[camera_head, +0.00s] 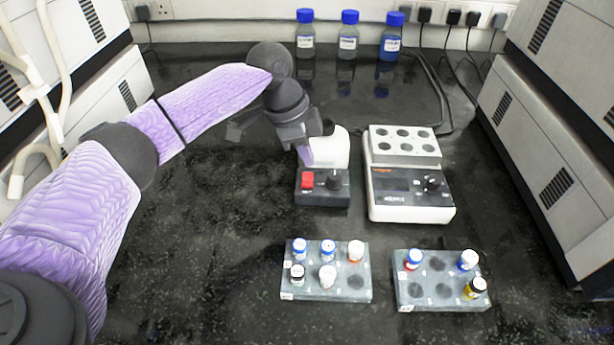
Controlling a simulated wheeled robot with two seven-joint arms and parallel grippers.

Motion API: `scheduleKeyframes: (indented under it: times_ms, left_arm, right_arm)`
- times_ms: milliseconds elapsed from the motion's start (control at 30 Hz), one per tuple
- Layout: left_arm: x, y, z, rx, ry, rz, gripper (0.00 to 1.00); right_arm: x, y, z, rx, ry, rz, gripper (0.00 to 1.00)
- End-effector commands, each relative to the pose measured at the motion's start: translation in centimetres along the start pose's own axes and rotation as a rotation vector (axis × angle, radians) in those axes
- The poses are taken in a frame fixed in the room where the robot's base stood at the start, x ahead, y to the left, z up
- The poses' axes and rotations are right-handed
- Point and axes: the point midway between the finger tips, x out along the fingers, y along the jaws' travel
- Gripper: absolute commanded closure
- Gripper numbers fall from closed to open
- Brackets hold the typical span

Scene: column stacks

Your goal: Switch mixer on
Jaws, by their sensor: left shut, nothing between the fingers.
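The mixer (337,190) is a small device with a dark front panel, a red switch (308,180) at left and a black knob at right. Its white upper part stands behind the panel, partly hidden by my left gripper. My left gripper (306,160) is shut and empty, tilted downward just above and behind the red switch in the picture. I cannot tell whether its tips touch the mixer, nor which way the switch is set. My right gripper is not in view.
A heating block device (408,195) stands close to the mixer's right. In front are two vial racks (327,291) (440,300) with capped vials. Blue-capped bottles (348,40) stand at the back. White-grey machines (545,130) flank the dark bench. Bench left of the mixer is clear.

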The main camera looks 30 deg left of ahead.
Motion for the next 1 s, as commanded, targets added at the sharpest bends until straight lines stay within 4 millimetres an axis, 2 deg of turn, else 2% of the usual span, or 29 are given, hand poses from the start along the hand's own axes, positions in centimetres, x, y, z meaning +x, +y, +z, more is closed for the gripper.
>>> scheduleKeyframes:
  times_ms: [1000]
  left_arm:
    - [0.69,-0.01,0.21,0.0,0.0,0.0,1.0]
  right_arm:
    - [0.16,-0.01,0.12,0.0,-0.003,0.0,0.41]
